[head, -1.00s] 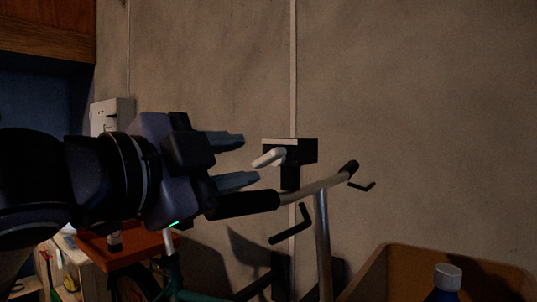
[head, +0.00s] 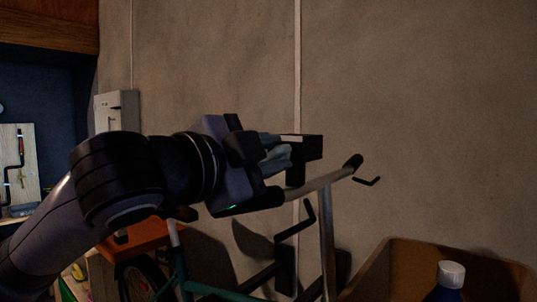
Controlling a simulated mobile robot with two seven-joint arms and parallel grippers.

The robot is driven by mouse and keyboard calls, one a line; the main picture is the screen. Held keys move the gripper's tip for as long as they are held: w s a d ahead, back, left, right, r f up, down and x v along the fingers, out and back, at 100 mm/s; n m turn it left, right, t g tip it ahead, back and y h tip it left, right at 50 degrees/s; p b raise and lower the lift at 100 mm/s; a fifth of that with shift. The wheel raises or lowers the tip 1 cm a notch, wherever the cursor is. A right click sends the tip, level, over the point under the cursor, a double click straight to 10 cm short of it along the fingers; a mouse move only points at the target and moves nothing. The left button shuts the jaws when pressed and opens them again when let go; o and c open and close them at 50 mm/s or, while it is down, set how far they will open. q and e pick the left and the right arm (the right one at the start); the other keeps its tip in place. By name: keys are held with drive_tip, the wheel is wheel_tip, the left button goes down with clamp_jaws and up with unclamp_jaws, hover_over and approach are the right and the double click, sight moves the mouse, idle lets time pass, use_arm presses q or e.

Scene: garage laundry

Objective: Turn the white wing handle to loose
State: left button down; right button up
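The white wing handle (head: 279,153) sits on a black clamp bracket (head: 308,147) on the wall, and only a small pale part of it shows. My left gripper (head: 276,152) has its fingers on either side of the handle, one above and one below. The fingers cover most of the handle, and I cannot tell whether they press on it or leave a gap. The handle's exact angle is hidden. My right gripper is not in view.
A bicycle handlebar (head: 325,183) with black grips and brake levers lies just below the bracket. A brown bin (head: 390,262) with a blue, white-capped bottle (head: 450,280) stands lower right. A grey wall box (head: 116,110) is at left. The wall right of the bracket is clear.

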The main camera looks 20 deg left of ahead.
use_arm(q)
drive_tip(key=n, duration=0.6)
drive_tip(key=shift+n, duration=0.3)
drive_tip(key=n, duration=0.4)
drive_tip(key=shift+a+r+p, duration=0.1)
drive_tip(key=shift+p, duration=0.2)
drive_tip(key=shift+n, duration=1.5)
drive_tip(key=shift+a+p, duration=0.1)
drive_tip(key=shift+p, duration=0.2)
drive_tip(key=c, duration=1.2)
unclamp_jaws()
drive_tip(key=shift+o, duration=0.2)
